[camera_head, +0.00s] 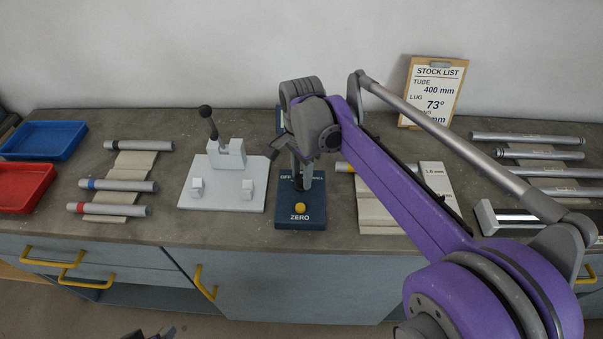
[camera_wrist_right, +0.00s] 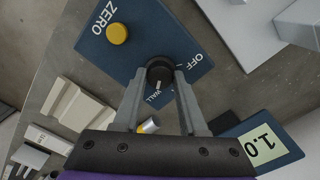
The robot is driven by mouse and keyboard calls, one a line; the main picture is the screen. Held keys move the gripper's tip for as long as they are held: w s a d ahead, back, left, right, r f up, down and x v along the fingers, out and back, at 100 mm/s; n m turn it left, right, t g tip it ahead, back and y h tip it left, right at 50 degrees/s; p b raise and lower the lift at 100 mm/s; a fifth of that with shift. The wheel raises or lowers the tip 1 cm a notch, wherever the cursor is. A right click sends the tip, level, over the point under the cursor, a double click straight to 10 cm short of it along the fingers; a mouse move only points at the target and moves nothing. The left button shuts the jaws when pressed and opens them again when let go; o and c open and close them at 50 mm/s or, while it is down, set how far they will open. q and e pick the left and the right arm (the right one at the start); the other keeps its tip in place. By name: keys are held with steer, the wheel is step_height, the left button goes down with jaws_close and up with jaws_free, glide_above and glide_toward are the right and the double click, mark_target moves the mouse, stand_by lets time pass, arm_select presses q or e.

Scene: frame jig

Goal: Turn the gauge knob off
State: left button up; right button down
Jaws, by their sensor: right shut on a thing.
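The gauge (camera_head: 315,213) is a dark blue block on the bench with a yellow ZERO button (camera_head: 300,208). It also shows in the right wrist view (camera_wrist_right: 150,32), with the labels OFF and WALL. Its round black knob (camera_wrist_right: 160,72) sits between my right gripper's fingertips (camera_wrist_right: 159,76), which are shut on it. The knob's white mark points toward WALL, away from OFF. In the head view my right gripper (camera_head: 298,178) comes down over the gauge and mostly hides the knob. Only a small part of my left gripper (camera_head: 160,333) shows at the bottom edge.
A white lever fixture (camera_head: 225,190) stands just left of the gauge. Tubes on a rack (camera_head: 130,162) and blue and red trays (camera_head: 45,138) lie farther left. A pale block (camera_head: 375,212) sits right of the gauge. A green 1.0 display (camera_wrist_right: 262,143) is close to the gripper.

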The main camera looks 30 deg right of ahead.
steer(key=n, duration=0.5)
steer(key=shift+n+p, duration=0.3)
steer(key=shift+n, duration=0.1)
steer(key=n, duration=1.1)
steer(key=shift+n+p, duration=0.4)
steer(key=n, duration=0.5)
steer(key=shift+n, duration=0.4)
steer(key=shift+c, duration=2.3)
jaws_free()
